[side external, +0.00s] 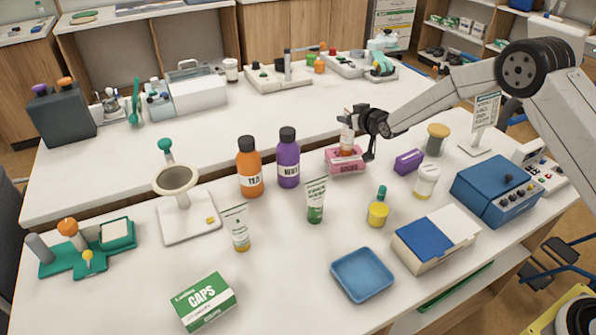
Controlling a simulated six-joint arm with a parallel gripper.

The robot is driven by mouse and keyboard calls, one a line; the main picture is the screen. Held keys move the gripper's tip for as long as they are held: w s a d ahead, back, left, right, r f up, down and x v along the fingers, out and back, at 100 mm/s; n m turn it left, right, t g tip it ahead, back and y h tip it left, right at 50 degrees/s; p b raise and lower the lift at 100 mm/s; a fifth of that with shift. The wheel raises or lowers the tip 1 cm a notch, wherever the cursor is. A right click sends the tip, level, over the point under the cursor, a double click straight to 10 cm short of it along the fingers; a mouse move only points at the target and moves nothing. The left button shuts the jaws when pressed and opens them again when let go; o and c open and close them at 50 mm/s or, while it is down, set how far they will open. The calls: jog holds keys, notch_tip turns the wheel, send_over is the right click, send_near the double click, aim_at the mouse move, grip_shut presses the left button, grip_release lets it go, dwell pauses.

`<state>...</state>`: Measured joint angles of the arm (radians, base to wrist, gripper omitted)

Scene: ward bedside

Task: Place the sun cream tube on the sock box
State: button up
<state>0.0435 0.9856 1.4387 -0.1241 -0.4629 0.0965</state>
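A pink box (345,166) with a dark label, which looks like the sock box, lies on the table right of the purple bottle. A small tube with white and orange-red parts (346,142) stands upright over the box's top; it seems to be the sun cream tube, but its label is too small to read. Its lower end appears to touch the box, though I cannot be sure. My dark gripper (361,138) is right beside this tube, reaching in from the right. One finger hangs down just right of the tube. Whether the fingers grip it is unclear.
Orange (250,172) and purple (288,164) bottles stand left of the box. A purple block (408,161) and white jar (426,182) are on its right. Two other tubes (238,232) (315,205) stand in front.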

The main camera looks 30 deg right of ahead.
jog(key=shift+r, duration=0.15)
jog(key=shift+s+r, duration=0.2)
jog(key=shift+s, duration=0.25)
jog(key=v, duration=1.1)
dwell(0.6)
jog(key=s+a+f+g, duration=0.2)
jog(key=s+g, duration=0.9)
jog(key=s, duration=1.8)
jog(key=shift+s, duration=0.4)
